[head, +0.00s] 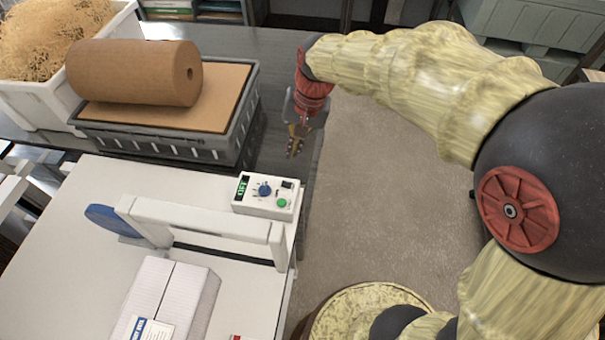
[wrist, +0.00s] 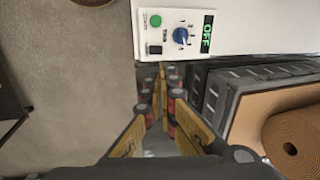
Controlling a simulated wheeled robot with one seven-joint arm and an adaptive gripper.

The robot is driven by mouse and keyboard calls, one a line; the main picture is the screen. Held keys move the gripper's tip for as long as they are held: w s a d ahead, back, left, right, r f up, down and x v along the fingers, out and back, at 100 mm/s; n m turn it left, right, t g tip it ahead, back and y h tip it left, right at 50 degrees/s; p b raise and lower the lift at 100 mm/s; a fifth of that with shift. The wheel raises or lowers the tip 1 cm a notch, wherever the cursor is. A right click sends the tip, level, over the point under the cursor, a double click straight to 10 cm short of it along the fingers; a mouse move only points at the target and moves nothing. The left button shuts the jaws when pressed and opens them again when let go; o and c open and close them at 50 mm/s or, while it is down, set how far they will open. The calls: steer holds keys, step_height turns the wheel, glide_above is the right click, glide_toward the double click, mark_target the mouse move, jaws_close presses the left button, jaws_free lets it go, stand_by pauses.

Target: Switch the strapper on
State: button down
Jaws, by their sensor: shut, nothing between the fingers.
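The strapper (head: 205,222) is a white table unit with an arch. Its control box (head: 268,196) sits at the back right corner. The box has a blue knob (head: 264,190), a green button (head: 282,203), a dark rocker switch (head: 288,184) and a green display reading OFF (head: 242,188). The wrist view shows the blue knob (wrist: 181,36), the green button (wrist: 155,21), the dark switch (wrist: 155,49) and the OFF display (wrist: 207,31). My gripper (head: 295,150) is shut and empty, beyond the box and apart from it. In the wrist view its fingertips (wrist: 163,70) point toward the box.
A grey crate (head: 170,145) with a brown paper roll (head: 135,72) stands behind the strapper. A white bin (head: 35,100) of shredded paper is at the far left. A white carton (head: 165,298) lies by the arch. Open floor (head: 385,190) is right of the strapper.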

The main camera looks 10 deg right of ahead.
mark_target(283, 183)
steer(key=shift+m, duration=0.3)
steer(key=b+x, duration=0.2)
steer(key=x, duration=1.2)
steer(key=shift+s+a, duration=0.15)
steer(key=shift+p, duration=0.45)
